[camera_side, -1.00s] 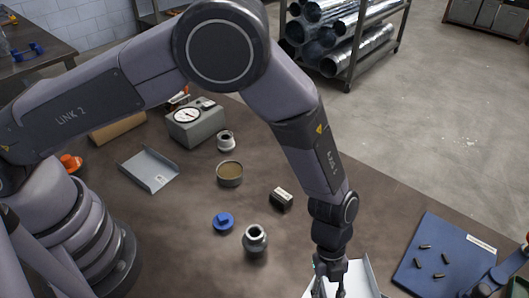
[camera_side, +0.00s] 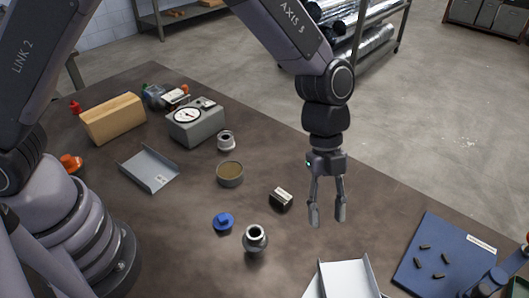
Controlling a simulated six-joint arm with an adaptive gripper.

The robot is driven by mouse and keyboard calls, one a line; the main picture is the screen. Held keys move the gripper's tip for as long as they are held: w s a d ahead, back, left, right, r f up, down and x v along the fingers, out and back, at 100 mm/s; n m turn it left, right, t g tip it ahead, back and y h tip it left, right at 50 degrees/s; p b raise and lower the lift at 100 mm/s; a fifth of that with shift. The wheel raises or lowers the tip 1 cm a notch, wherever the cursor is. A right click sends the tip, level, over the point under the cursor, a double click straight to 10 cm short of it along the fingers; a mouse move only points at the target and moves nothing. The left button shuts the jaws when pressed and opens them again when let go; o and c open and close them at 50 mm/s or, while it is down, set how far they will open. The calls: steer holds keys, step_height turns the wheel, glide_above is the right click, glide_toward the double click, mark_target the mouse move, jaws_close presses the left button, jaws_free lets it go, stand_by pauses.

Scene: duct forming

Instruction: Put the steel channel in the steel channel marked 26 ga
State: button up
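My gripper (camera_side: 327,213) hangs in the air over the right part of the table, fingers pointing down. Its fingers are apart and nothing is between them. A pale steel channel (camera_side: 348,280) lies below it at the bottom edge, partly cut off by the frame. A doubled edge shows on its left side, but I cannot tell whether one channel sits inside another there. Another grey steel channel (camera_side: 150,169) lies on the left part of the table, open side up, with small dark marking on its floor. The marking is too small to read.
A dial gauge box (camera_side: 195,124) and wooden block (camera_side: 113,118) stand behind. A blue mat (camera_side: 444,257) with small dark pieces lies right.

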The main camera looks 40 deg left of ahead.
steer(key=a+r+n+t, duration=0.4)
steer(key=a+r+n, duration=0.7)
steer(key=a+r, duration=0.7)
steer(key=s+a+r+n+t+y, duration=0.3)
steer(key=s+a+n+t, duration=0.1)
steer(key=s+a+n, duration=1)
steer(key=a, duration=0.3)
steer(key=shift+s+y, duration=0.4)
